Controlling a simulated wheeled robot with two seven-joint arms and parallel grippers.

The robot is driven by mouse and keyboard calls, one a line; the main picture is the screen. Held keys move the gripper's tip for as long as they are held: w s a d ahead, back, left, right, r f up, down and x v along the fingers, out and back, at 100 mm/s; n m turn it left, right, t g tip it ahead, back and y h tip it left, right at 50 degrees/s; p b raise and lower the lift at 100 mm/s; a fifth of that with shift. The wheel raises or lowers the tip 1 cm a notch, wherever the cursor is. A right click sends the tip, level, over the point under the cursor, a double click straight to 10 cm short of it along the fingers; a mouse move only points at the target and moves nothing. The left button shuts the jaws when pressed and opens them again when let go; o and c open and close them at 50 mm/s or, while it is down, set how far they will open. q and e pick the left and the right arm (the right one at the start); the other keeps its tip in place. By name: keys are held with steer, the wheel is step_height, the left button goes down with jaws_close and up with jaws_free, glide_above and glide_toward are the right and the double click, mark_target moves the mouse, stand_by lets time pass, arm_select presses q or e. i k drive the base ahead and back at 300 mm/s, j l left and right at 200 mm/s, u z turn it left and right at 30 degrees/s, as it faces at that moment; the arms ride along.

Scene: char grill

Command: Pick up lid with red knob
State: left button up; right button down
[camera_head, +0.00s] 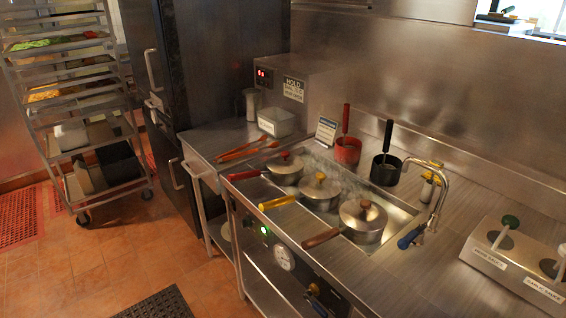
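The lid with the red knob (285,160) sits on the farthest of three steel pots, the pot (284,175) with the red handle, set in the counter well. Beside it stand a pot with a yellow handle, its lid (320,185) with a yellow knob, and a pot with a brown handle, its lid (363,213) with a brown knob. Neither of my grippers shows in the head view, so their state is hidden.
Red tongs (247,148) lie on the counter behind the pots. A red container (347,151), a black container (385,170) and a curved faucet (441,195) stand at the right. A sauce dispenser (510,262) is at far right. A wheeled rack (70,110) stands left; open floor lies before the counter.

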mark_target(285, 163)
steer(key=i+j, duration=0.15)
steer(key=j, duration=0.35)
steer(key=i+j+z, duration=0.15)
steer(key=j, duration=0.35)
steer(key=i+j, duration=0.2)
steer(key=j, duration=0.3)
steer(key=i+j+z, duration=0.1)
steer(key=j, duration=0.4)
steer(key=i+j+z, duration=0.1)
steer(key=j, duration=0.45)
steer(key=i+j, duration=0.2)
steer(key=j, duration=0.3)
steer(key=i+j+z, duration=0.1)
steer(key=j, duration=0.45)
